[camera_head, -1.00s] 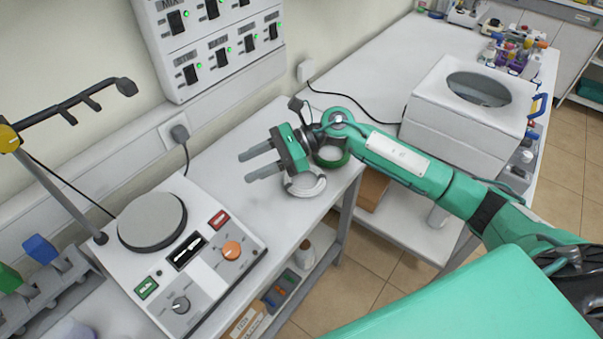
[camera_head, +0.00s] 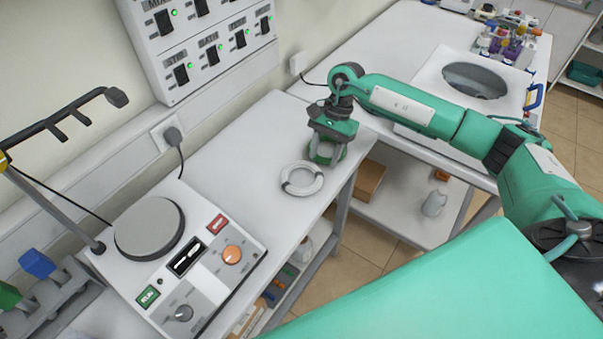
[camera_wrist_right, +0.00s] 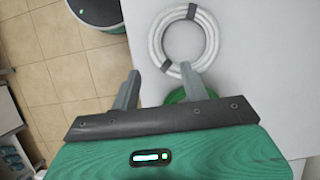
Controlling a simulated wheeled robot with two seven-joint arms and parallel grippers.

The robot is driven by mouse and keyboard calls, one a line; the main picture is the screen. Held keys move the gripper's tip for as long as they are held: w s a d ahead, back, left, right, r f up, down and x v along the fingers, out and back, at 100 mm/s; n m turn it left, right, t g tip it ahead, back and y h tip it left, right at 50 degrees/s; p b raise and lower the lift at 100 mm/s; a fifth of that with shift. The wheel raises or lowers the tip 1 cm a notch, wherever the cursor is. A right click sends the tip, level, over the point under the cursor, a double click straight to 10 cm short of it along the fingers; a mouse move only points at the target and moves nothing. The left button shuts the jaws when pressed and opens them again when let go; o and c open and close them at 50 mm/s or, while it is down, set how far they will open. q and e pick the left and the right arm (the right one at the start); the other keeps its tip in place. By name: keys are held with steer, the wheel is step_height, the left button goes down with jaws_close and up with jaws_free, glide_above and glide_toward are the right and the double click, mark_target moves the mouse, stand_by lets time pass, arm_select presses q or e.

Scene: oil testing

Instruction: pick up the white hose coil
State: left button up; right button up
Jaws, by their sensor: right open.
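The white hose coil (camera_head: 302,192) lies flat on the white bench, as a ring with dark bands. My right gripper (camera_head: 327,153) points down over a green coil (camera_head: 328,160), just right of and behind the white coil. In the right wrist view the white coil (camera_wrist_right: 155,42) lies at the top, beyond the open, empty fingers of the gripper (camera_wrist_right: 159,88). The green coil (camera_wrist_right: 178,95) is partly hidden there by the right-hand finger and gripper body. Nothing is between the fingers that I can make out. My left gripper is not in view.
A hotplate device (camera_head: 205,262) with knobs stands on the bench to the left, with a stand (camera_head: 65,205) behind it. A white bath (camera_head: 430,80) with a round opening is at back right. The bench left of the white coil is clear.

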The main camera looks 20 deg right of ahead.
mark_target(317, 182)
steer(key=shift+x, duration=0.95)
steer(key=shift+s+a+f+p, duration=0.25)
steer(key=shift+f+p, duration=0.1)
steer(key=shift+p, duration=0.2)
steer(key=x, duration=0.1)
steer(key=p+x, duration=0.2)
steer(key=shift+s+a+f, duration=0.2)
steer(key=shift+s+f, duration=0.1)
steer(key=shift+s, duration=0.05)
steer(key=shift+f, duration=0.4)
jaws_close()
